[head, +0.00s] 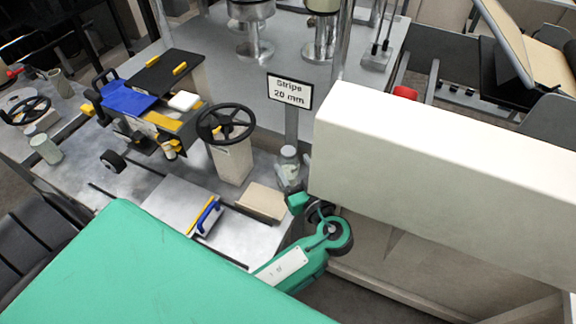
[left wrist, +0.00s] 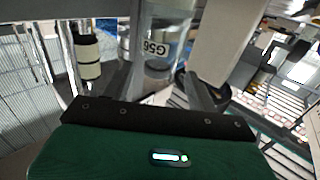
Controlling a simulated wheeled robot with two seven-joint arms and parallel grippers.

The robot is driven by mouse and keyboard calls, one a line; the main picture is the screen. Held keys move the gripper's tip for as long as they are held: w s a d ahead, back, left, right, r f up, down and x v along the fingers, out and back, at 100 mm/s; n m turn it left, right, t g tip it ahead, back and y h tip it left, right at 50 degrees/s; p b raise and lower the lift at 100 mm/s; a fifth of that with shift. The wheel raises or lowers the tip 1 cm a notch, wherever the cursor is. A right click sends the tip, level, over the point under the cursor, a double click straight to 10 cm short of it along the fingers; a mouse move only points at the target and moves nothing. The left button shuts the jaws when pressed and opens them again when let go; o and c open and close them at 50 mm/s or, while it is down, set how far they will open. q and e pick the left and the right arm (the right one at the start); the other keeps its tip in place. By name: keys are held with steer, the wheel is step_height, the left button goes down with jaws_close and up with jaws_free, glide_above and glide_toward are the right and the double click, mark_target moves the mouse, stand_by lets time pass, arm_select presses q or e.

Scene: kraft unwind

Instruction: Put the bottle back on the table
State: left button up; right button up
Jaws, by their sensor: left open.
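The bottle (head: 289,160) is a small, clear-grey one with a pale cap, near the foot of the "Stripe 20 mm" sign post. In the left wrist view the bottle (left wrist: 168,35) is see-through, with a label that reads upside down. My left gripper (head: 292,178) is open, with its fingers on either side of the bottle. The left wrist view shows the two fingers (left wrist: 163,85) apart, the bottle between or just beyond them. I cannot tell whether they touch it. The bottle's base is hidden in the head view. The grey metal table (head: 240,245) lies to the left. My right gripper is not in view.
A large cream machine housing (head: 440,170) stands close on the right. A black handwheel (head: 226,122) on a beige block, a tan block (head: 262,203) and a blue-handled plate (head: 205,216) are left of the gripper. The sign (head: 290,92) rises behind the bottle.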

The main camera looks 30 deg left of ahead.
mark_target(292, 159)
arm_select(q)
steer(key=shift+w+a+r, duration=0.15)
steer(key=shift+a, duration=0.05)
steer(key=p+x, duration=0.3)
steer(key=x, duration=0.1)
steer(key=shift+w+r, duration=0.1)
steer(key=shift+w, duration=0.05)
steer(key=shift+w+a, duration=0.2)
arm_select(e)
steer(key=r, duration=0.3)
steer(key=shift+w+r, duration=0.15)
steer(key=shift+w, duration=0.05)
arm_select(q)
steer(key=shift+c, duration=0.2)
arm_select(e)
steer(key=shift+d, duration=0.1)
arm_select(q)
jaws_close()
